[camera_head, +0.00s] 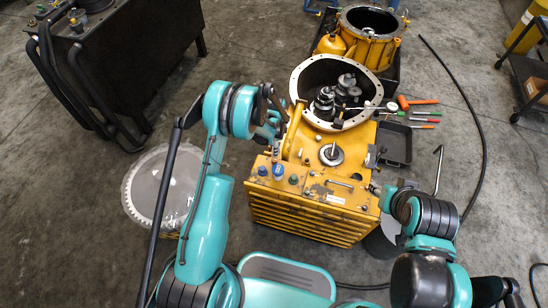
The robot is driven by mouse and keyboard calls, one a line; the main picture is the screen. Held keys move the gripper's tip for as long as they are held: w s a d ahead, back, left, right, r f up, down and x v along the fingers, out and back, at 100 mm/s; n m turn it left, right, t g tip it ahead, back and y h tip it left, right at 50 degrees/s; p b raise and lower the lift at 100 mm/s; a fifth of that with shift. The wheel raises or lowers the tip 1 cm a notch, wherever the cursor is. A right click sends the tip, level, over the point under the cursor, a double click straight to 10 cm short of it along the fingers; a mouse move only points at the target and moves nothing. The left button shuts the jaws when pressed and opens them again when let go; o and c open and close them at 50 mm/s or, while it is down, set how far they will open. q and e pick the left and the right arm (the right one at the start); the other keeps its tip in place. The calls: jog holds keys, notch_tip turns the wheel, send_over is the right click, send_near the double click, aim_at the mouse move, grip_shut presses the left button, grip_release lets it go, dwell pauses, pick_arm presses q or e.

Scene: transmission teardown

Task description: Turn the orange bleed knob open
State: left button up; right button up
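I cannot clearly pick out an orange bleed knob in the head view. My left gripper (272,104) is above the block's left edge, left of the round housing. Its dark fingers look spread, with nothing seen between them. My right gripper (375,188) is at the block's right side, small and partly hidden by its wrist; its fingers cannot be made out.
An open round housing (297,84) with dark gears stands behind the block. A black tray (396,145) and hand tools lie to the right, with an orange-handled hammer (418,102). A large toothed ring (134,190) lies left. A black cable (484,150) crosses the floor.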

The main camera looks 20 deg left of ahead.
aim_at(274, 159)
pick_arm(q)
notch_tip(274, 159, down, 8)
jog(key=b, duration=0.3)
jog(key=shift+r, duration=0.1)
grip_shut()
